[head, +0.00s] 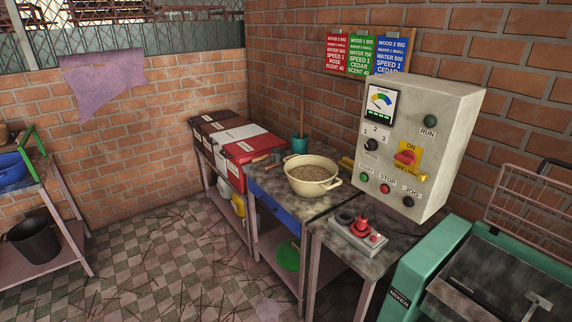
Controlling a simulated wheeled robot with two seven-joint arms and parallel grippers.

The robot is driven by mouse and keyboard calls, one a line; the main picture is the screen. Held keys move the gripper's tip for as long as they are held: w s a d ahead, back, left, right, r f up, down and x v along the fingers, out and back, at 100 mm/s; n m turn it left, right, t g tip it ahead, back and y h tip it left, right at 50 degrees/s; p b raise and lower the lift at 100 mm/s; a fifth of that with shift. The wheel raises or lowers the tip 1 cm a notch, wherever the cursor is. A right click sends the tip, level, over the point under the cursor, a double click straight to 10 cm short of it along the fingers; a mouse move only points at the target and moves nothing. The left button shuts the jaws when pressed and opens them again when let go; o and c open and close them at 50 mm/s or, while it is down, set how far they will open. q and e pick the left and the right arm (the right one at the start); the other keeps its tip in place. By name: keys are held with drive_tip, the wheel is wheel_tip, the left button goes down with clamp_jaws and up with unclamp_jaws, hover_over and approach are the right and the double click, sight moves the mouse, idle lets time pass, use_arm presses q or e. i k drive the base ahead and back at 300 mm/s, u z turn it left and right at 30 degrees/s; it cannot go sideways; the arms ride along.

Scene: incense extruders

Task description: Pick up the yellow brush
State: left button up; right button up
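I cannot clearly make out a yellow brush. A small yellow object (346,163) shows at the back of the middle table, between the cream pot (313,188) and the grey control box (455,110). It is partly hidden by the box, and I cannot tell whether it is the brush. Another yellow item (239,205) hangs or stands low beside the red-lidded bins, too small to identify. Neither of my grippers is in view.
The middle table (272,184) holds the pot, a teal cup (300,144) and small tools. A red device (360,231) sits on the nearer table. A green machine (425,267) stands at right, lidded bins (247,142) at back. The tiled floor (160,250) at left is mostly open, with scattered sticks.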

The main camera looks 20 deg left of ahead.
sight(348, 163)
drive_tip(key=u, duration=1.95)
drive_tip(key=i, duration=4.1)
drive_tip(key=z, duration=4.65)
drive_tip(key=i, duration=0.25)
drive_tip(key=u, duration=0.2)
